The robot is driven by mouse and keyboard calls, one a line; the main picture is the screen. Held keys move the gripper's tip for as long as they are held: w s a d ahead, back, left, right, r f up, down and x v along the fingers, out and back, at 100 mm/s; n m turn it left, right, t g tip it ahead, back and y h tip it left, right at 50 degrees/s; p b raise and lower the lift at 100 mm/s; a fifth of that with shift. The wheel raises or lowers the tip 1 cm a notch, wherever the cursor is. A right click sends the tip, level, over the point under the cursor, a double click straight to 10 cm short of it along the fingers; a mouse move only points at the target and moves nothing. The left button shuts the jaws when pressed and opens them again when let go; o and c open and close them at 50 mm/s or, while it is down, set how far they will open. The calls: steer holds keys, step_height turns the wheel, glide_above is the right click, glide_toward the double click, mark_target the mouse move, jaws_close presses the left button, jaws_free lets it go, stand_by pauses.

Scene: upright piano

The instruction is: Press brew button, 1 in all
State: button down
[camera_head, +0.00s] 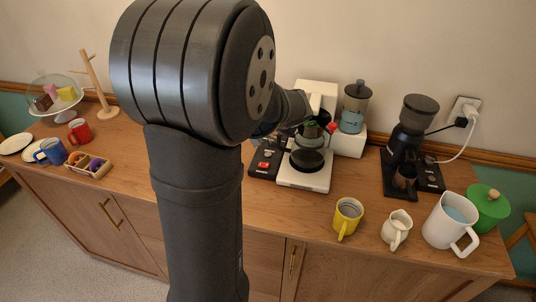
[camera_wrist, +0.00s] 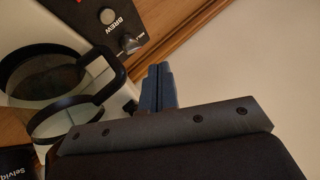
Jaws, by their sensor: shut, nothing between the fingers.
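A coffee maker (camera_head: 304,182) with a white base stands on the counter right of my arm. Its black control panel (camera_head: 265,160) is on the base's left side. In the wrist view the panel (camera_wrist: 90,8) shows at the upper left, with a round grey brew button (camera_wrist: 107,16) beside the word BREW and a knob (camera_wrist: 131,43) near it. A glass carafe (camera_wrist: 62,103) with a black handle is at the left. My gripper (camera_wrist: 158,72) is shut and empty, its fingertips apart from the button. In the head view my arm hides much of the gripper.
A black coffee grinder (camera_head: 408,135) with its own panel stands to the right. A yellow mug (camera_head: 347,216), a cream jug (camera_head: 396,229), a white pitcher (camera_head: 447,224) and a green pot (camera_head: 487,207) are at the front right. Mugs and a cake stand (camera_head: 66,112) are at the left.

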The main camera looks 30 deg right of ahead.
mark_target(269, 157)
steer(key=shift+f, duration=4.4)
steer(key=shift+f, duration=0.45)
steer(key=shift+f, duration=0.4)
steer(key=shift+r, duration=0.85)
steer(key=shift+r, duration=2.5)
